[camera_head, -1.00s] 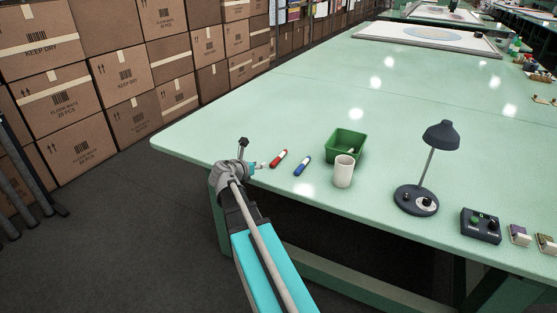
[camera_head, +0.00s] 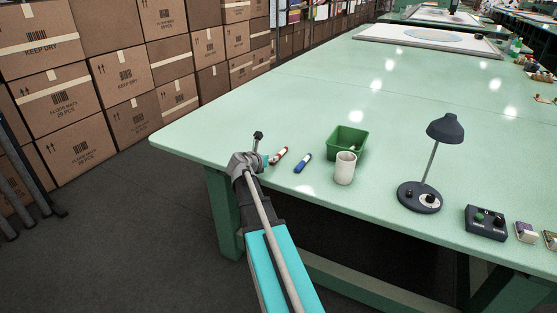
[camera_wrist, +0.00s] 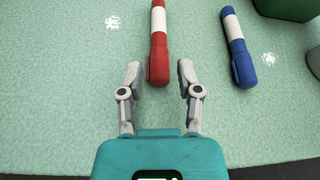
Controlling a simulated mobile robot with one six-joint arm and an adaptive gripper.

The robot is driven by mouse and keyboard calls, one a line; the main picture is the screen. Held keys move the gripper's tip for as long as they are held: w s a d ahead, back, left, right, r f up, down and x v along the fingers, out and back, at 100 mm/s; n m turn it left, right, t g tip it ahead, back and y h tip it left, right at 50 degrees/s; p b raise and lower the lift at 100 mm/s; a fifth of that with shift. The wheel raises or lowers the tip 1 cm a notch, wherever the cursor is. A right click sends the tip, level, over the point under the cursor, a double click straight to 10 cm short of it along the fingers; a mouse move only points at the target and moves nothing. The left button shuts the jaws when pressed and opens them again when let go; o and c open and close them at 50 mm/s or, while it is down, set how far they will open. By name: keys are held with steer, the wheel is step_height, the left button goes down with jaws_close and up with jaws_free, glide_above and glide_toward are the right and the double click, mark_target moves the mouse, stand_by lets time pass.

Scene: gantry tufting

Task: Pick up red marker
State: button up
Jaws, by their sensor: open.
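The red marker (camera_head: 279,156) with a white band lies on the green table near its left front edge. In the wrist view the red marker (camera_wrist: 159,45) points toward me, its near end between the tips of my open fingers, with a gap on both sides. My gripper (camera_wrist: 159,80) is open and empty. In the head view my arm hides most of the gripper, beside the marker's near end. I cannot tell the gripper's exact height above the table.
A blue marker (camera_head: 303,163) lies to the right of the red one. Beyond it stand a white cup (camera_head: 345,169) and a green bin (camera_head: 350,138). A dark desk lamp (camera_head: 420,197) and a control box (camera_head: 486,222) are farther right. The table's left part is clear.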

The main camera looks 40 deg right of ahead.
mark_target(279, 156)
steer(key=shift+d, duration=0.1)
stand_by(0.3)
steer(key=shift+b+x, duration=0.95)
steer(key=shift+x, duration=1.7)
jaws_close()
